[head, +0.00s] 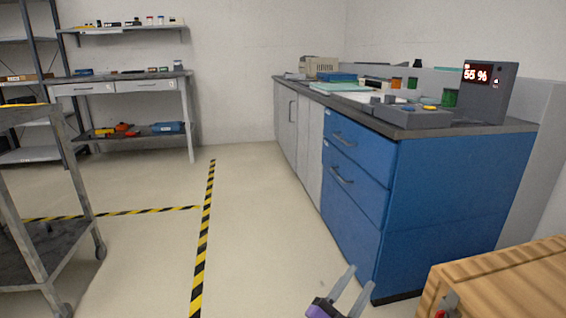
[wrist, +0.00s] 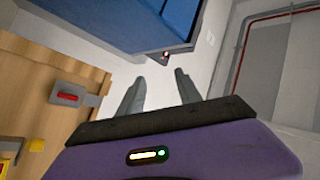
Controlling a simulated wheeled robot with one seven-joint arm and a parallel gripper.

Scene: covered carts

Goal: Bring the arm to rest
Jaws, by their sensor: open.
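My gripper (head: 345,292) shows at the bottom of the head view, low in front of the blue cabinet. Its two grey fingers stand apart with nothing between them. In the wrist view my gripper (wrist: 160,92) is also empty, with its fingers spread and a purple body behind them. The rest of my arm is outside the head view.
A blue drawer cabinet (head: 358,190) under a dark worktop stands right of centre. A wooden crate (head: 510,280) is at the lower right, close to my gripper. A grey cart (head: 35,190) stands at left. Open floor (head: 260,230) with striped tape lies between.

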